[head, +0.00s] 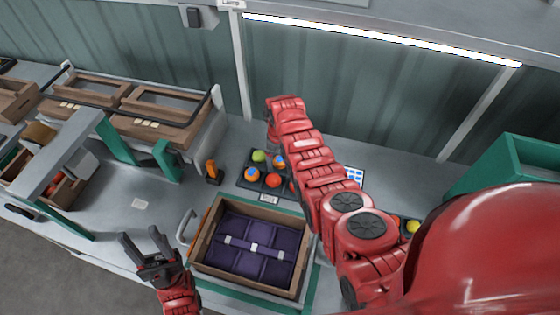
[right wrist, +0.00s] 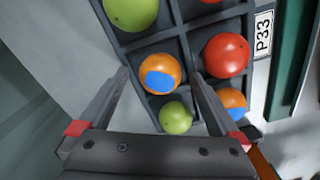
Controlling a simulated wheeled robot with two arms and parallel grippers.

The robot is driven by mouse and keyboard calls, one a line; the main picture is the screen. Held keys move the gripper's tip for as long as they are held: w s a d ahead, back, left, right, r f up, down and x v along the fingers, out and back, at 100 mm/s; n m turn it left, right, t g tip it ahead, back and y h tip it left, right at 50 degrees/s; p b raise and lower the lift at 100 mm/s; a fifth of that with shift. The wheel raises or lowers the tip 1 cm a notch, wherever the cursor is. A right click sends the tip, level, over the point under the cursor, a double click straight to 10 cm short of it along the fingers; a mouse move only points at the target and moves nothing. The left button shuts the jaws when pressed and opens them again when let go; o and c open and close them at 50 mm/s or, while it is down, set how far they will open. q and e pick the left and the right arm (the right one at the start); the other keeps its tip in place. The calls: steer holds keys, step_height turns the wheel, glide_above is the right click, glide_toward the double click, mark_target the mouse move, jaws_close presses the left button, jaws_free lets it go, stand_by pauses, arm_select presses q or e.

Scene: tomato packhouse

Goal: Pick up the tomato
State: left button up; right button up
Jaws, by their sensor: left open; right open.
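An orange tomato with a blue patch (right wrist: 160,73) sits in a compartment of a dark tray (right wrist: 187,17). It also shows in the head view (head: 279,161), beside my right arm. My right gripper (right wrist: 161,82) is open, with its fingers on either side of that tomato in the right wrist view; I cannot tell whether they touch it. In the head view my right arm hides that gripper. Neighbouring compartments hold a red tomato (right wrist: 226,55), green tomatoes (right wrist: 176,117) and another blue-patched orange one (right wrist: 235,100). My left gripper (head: 148,240) is open and empty, left of the crate.
A brown crate (head: 205,240) with a purple divided liner stands in front of the tray. Wooden boxes (head: 160,130) and a green-legged stand (head: 65,150) are at the left. An orange-and-black object (head: 213,172) stands left of the tray. A green bin (head: 510,170) is at the right.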

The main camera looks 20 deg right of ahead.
steer(key=c, duration=1)
steer(key=shift+r, duration=0.15)
